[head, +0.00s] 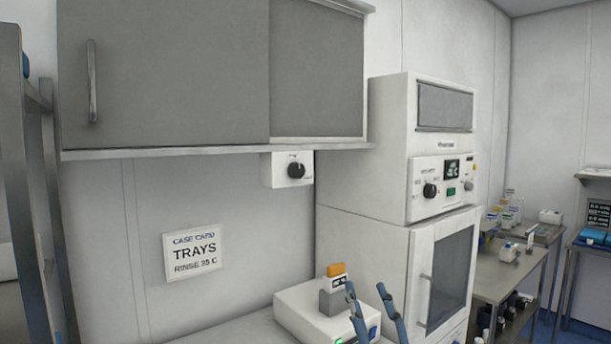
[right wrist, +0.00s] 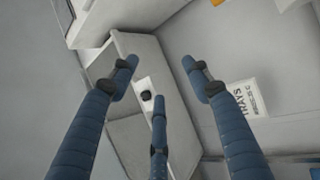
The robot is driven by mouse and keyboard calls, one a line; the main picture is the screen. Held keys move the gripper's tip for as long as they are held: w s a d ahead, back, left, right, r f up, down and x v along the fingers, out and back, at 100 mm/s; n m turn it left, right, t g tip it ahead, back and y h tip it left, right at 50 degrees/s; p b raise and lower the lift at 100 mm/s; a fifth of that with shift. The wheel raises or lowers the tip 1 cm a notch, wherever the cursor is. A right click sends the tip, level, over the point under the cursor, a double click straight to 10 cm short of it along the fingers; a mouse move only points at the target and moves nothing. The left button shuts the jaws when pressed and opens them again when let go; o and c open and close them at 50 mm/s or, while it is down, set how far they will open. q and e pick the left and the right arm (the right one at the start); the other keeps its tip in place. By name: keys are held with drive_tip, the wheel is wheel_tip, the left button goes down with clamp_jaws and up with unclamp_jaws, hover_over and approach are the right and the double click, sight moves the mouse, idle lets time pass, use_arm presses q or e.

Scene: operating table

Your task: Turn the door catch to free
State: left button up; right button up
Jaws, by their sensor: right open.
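The door catch appears to be the black knob (head: 296,170) on a small white box under the grey wall cabinet (head: 165,75). There are small marks around the knob, too small to read. In the right wrist view the black knob (right wrist: 146,96) shows on its white plate, beyond the fingers. My right gripper (head: 367,290) is at the bottom of the head view, below and to the right of the knob. Its blue fingers are spread, empty and apart from the knob; they also show in the right wrist view (right wrist: 160,68). My left gripper is not in view.
A tall white machine (head: 388,150) with its own dial and glass door stands right of the knob. A white device (head: 310,312) with an orange-topped block sits on the counter below. A card reading TRAYS (head: 192,252) hangs on the wall. The wall below the knob is clear.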

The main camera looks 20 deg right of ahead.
sight(301, 172)
drive_tip(key=a+r+n+g+y, duration=0.1)
drive_tip(key=a+r+n+y, duration=0.3)
drive_tip(key=r+n+y, duration=0.55)
drive_tip(key=w+a+r+n+g+y, duration=0.15)
drive_tip(key=a+r+n+y, duration=0.35)
drive_tip(key=n, duration=0.8)
drive_tip(key=a+r+n+g+y, duration=0.2)
drive_tip(key=a+r+n+y, duration=0.2)
drive_tip(key=r+n+y, duration=0.5)
drive_tip(key=w+d+n+g+h, duration=0.2)
drive_tip(key=w+d+n+h, duration=0.45)
drive_tip(key=d+h, duration=0.45)
drive_tip(key=shift+n+t, duration=0.25)
drive_tip(key=shift+n, duration=0.15)
drive_tip(key=p+x, duration=0.1)
drive_tip(key=x, duration=0.2)
drive_tip(key=p+x, duration=0.1)
drive_tip(key=x, duration=0.2)
drive_tip(key=p+x, duration=0.2)
drive_tip(key=x, duration=0.1)
drive_tip(key=shift+s+a+r, duration=0.15)
drive_tip(key=shift+a+r, duration=0.1)
drive_tip(key=shift+r, duration=0.15)
drive_tip(key=shift+w+a+f, duration=0.15)
drive_tip(key=shift+w+a, duration=0.1)
drive_tip(key=shift+w, duration=0.25)
